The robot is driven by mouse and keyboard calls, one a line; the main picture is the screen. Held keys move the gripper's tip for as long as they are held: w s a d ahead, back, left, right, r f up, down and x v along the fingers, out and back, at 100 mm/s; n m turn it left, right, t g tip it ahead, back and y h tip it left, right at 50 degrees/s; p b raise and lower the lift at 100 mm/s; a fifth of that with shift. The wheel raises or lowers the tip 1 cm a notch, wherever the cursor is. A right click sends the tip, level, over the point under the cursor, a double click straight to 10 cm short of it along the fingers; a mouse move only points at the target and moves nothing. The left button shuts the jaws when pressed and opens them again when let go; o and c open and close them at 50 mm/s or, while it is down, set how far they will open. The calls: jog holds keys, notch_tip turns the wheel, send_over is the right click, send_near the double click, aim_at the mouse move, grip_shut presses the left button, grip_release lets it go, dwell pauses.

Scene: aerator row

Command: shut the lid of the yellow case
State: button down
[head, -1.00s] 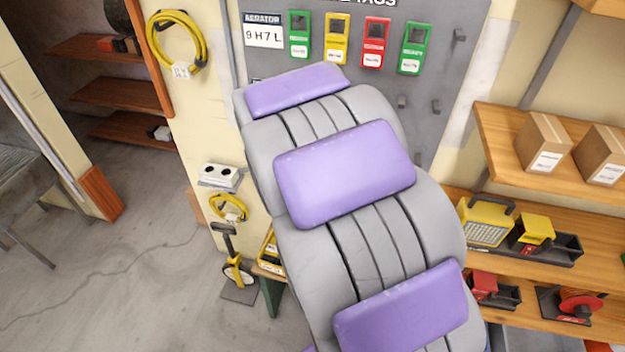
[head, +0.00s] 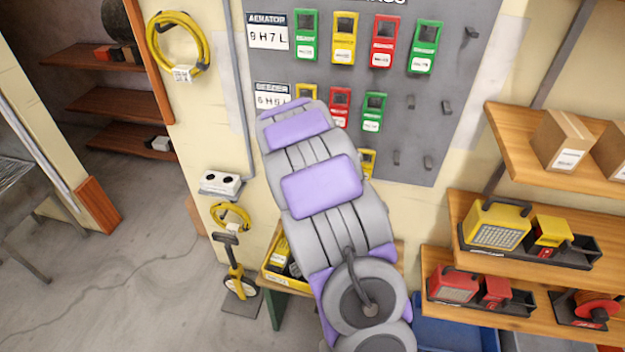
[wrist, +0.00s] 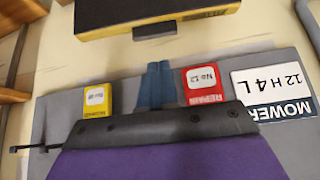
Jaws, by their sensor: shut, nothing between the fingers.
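The yellow case (head: 284,282) is partly visible in the head view on a low bench, with dark items in it. My arm hides its right part, and its lid cannot be made out there. In the wrist view, a dark panel with a yellow edge (wrist: 200,16) and a dark latch-like tab shows at the top. It looks like part of the case, probably its lid. My gripper (wrist: 159,66) has its blue fingers together and empty, with the tips just below the tab in the picture. Contact cannot be told. In the head view the gripper is hidden behind my arm.
The bench (head: 276,305) stands against the wall under a grey tag board (head: 420,140). A measuring wheel (head: 238,280) stands left of the bench. Shelves with lamps and boxes (head: 495,228) are on the right, above a blue bin (head: 455,335). Floor at left is clear.

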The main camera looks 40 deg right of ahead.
jog(key=w+d+f, duration=0.1)
jog(key=d, duration=0.1)
jog(key=w+d+f+p, duration=0.1)
jog(key=d+f, duration=0.1)
jog(key=shift+w+f, duration=0.2)
jog(key=shift+f, duration=0.1)
jog(key=shift+w+d+f, duration=0.1)
jog(key=shift+w, duration=0.1)
jog(key=f+b, duration=0.1)
jog(key=d+f+b, duration=0.1)
jog(key=f, duration=0.1)
jog(key=f+b, duration=0.1)
jog(key=shift+w+d+f, duration=0.25)
jog(key=shift+w+f, duration=0.1)
jog(key=shift+f, duration=0.05)
jog(key=shift+d+f+b, duration=0.1)
jog(key=shift+f+b, duration=0.05)
jog(key=shift+b, duration=0.15)
jog(key=shift+s+a, duration=0.35)
jog(key=shift+a, duration=0.25)
jog(key=shift+s+a+f, duration=0.6)
jog(key=shift+s+a, duration=2.1)
jog(key=shift+a, duration=1.05)
jog(key=p+v, duration=0.1)
jog(key=v, duration=0.7)
jog(key=shift+r+p, duration=0.35)
jog(key=shift+p, duration=0.05)
